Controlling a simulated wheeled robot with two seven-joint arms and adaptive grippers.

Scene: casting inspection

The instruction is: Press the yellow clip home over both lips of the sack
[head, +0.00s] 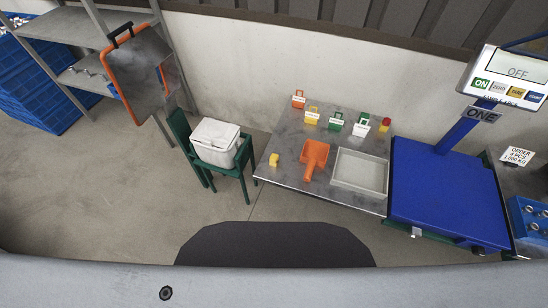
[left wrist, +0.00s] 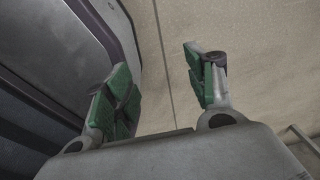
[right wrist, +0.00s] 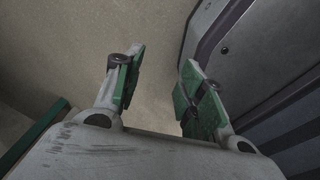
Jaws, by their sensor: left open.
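A small yellow piece (head: 274,159), which looks like the yellow clip, lies at the left edge of the grey metal table. A white, boxy, closed-looking thing (head: 215,141), possibly the sack, sits on a green stand left of the table; its lips cannot be made out. My left gripper (left wrist: 160,62) is open and empty over bare floor in the left wrist view. My right gripper (right wrist: 163,65) is open and empty over floor in the right wrist view. Neither gripper shows in the head view, and both are apart from the clip and the white thing.
The metal table (head: 335,119) holds an orange scoop (head: 314,156), a pale tray (head: 360,172) and several coloured tagged pieces along its back. A blue scale (head: 448,190) stands right of it. Shelving with blue crates (head: 50,90) stands at left. Floor at front left is clear.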

